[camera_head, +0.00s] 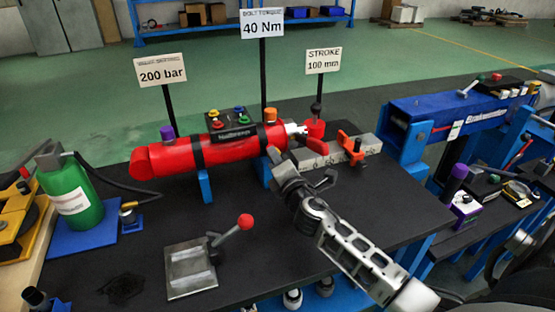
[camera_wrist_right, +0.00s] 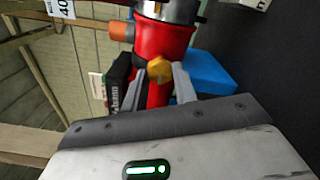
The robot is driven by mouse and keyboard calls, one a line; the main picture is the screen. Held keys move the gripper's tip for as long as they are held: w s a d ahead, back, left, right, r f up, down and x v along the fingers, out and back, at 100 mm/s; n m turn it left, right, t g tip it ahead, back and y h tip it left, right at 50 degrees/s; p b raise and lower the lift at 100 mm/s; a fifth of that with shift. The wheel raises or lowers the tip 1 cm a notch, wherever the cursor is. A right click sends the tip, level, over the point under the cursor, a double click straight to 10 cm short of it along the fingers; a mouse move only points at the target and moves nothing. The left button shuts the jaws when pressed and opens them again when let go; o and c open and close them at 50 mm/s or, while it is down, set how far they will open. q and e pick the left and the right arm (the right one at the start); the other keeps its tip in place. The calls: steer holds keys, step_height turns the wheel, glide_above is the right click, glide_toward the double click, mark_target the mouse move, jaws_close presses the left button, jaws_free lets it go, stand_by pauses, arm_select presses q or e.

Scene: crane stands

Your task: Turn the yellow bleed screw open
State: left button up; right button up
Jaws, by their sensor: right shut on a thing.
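The yellow bleed screw (camera_wrist_right: 159,69) shows in the right wrist view on the side of the red cylinder (camera_wrist_right: 160,40). My right gripper (camera_wrist_right: 160,74) is shut on it, with one grey finger on each side of its faceted head. In the head view the red cylinder (camera_head: 220,150) lies across blue stands on the dark table. There my right gripper (camera_head: 274,158) reaches the cylinder's near side, close to its rod end, and hides the screw. My left gripper is in neither view.
An orange knob (camera_head: 270,115) and a panel of coloured buttons (camera_head: 230,121) sit on top of the cylinder. A metal plate with a red-knobbed lever (camera_head: 190,268) and a green bottle (camera_head: 71,195) stand to the left.

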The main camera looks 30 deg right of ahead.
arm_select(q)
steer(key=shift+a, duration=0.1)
arm_select(e)
steer(key=o, duration=1)
steer(key=shift+s, duration=0.15)
arm_select(q)
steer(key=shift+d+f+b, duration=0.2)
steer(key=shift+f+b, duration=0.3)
steer(key=shift+b, duration=0.7)
arm_select(e)
steer(key=shift+v, duration=7.9)
steer(key=shift+f, duration=0.1)
